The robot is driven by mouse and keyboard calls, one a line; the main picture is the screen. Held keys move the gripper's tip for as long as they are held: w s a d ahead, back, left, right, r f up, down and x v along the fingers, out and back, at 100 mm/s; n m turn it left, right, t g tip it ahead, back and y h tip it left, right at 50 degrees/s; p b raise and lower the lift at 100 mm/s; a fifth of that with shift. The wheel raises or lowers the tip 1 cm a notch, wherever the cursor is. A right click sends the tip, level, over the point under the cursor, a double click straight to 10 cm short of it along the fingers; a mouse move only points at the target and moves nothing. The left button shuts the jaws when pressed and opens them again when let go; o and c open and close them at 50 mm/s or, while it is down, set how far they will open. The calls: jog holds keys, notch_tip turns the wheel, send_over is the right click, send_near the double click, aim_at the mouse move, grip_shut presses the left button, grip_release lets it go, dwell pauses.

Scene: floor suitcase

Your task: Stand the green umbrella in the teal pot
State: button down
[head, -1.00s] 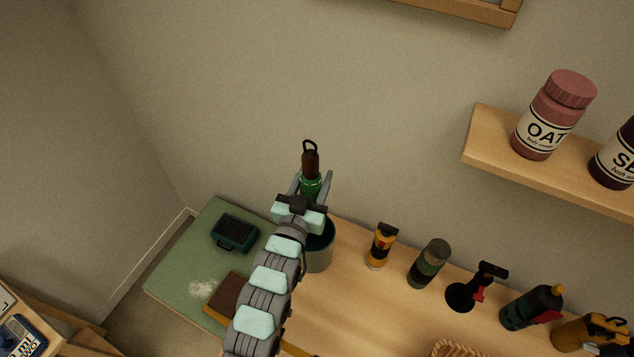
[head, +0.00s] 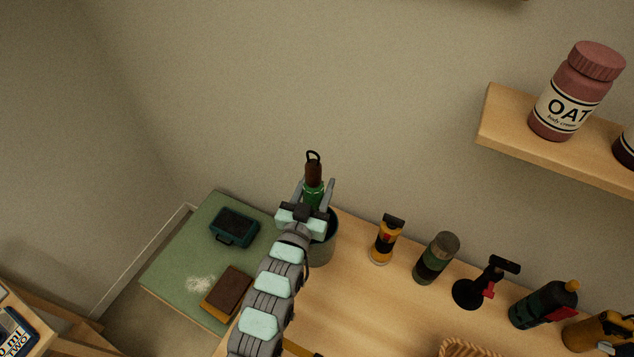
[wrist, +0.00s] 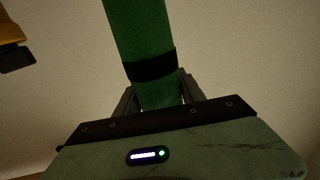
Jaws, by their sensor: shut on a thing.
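The green umbrella (head: 312,190) is upright, with a dark brown handle and a black loop at its top. My gripper (head: 315,194) is shut on it just below the handle. In the wrist view the green umbrella (wrist: 140,40), with a black band, runs between the fingers of my gripper (wrist: 156,95). The pot (head: 323,247), grey outside with a dark teal inside, stands on the wooden table below and behind my gripper. My gripper and arm hide part of the pot and the umbrella's lower end, so I cannot tell whether the tip is inside.
A yellow-black flashlight (head: 386,240), a green-grey canister (head: 436,258), a black stand-like tool (head: 484,285) and a dark green bottle (head: 543,306) stand right of the pot. A teal case (head: 234,227) and a brown book (head: 228,292) lie on the green surface at left. A shelf (head: 500,117) juts out upper right.

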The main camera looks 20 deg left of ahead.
jog(key=shift+f+b, duration=3.2)
jog(key=shift+f, duration=1.4)
jog(key=c, duration=0.6)
grip_release()
jog(key=s, duration=1)
jog(key=shift+s+d, duration=0.35)
jog(key=shift+s, duration=0.05)
